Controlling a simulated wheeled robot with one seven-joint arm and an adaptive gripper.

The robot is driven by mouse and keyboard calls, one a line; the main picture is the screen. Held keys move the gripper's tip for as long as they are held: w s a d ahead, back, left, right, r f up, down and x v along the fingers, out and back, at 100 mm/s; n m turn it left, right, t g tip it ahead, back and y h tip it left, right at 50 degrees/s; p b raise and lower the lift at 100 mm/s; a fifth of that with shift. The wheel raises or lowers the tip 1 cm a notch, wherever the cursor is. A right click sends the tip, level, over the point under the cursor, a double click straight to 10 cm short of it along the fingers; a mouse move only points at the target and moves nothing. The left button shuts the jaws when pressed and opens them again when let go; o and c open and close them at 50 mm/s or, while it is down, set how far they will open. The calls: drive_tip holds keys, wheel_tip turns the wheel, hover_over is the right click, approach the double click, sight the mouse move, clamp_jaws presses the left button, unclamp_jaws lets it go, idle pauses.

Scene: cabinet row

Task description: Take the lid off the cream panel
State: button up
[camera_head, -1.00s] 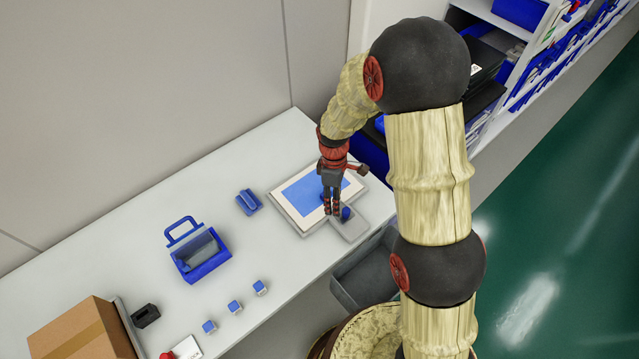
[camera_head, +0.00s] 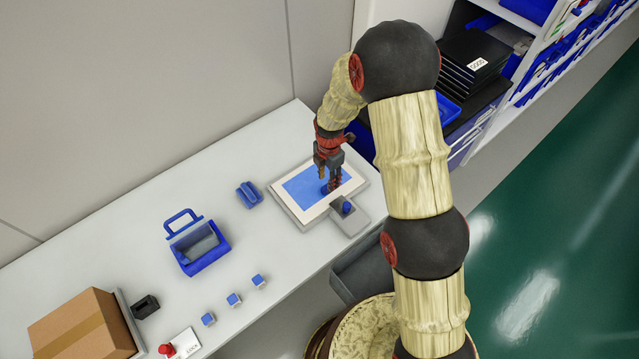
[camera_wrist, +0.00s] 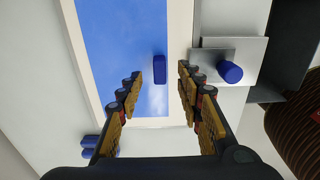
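The cream panel (camera_head: 312,213) lies flat near the far right end of the white table. A blue lid (camera_head: 303,188) covers its middle; it also shows in the wrist view (camera_wrist: 120,40). A small dark blue handle (camera_wrist: 159,69) stands on the lid. My gripper (camera_head: 333,186) is over the right part of the lid, pointing down. In the wrist view my gripper (camera_wrist: 160,84) is open, and the handle appears between and just beyond its fingertips. I cannot tell how high the tips are above it. The gripper partly hides the handle in the head view.
A grey plate with a blue knob (camera_head: 347,208) adjoins the panel's front right. A small blue block (camera_head: 249,195), a blue open box (camera_head: 205,250) and several small cubes (camera_head: 234,299) are to the left. A cardboard box (camera_head: 85,325) stands at lower left.

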sight(326, 186)
wheel_tip(326, 186, down, 5)
drive_tip(key=shift+a+r, duration=0.1)
drive_tip(key=shift+a, duration=0.05)
drive_tip(key=c, duration=0.4)
drive_tip(key=c, duration=0.3)
drive_tip(key=shift+c, duration=0.6)
drive_tip(key=shift+r, duration=0.15)
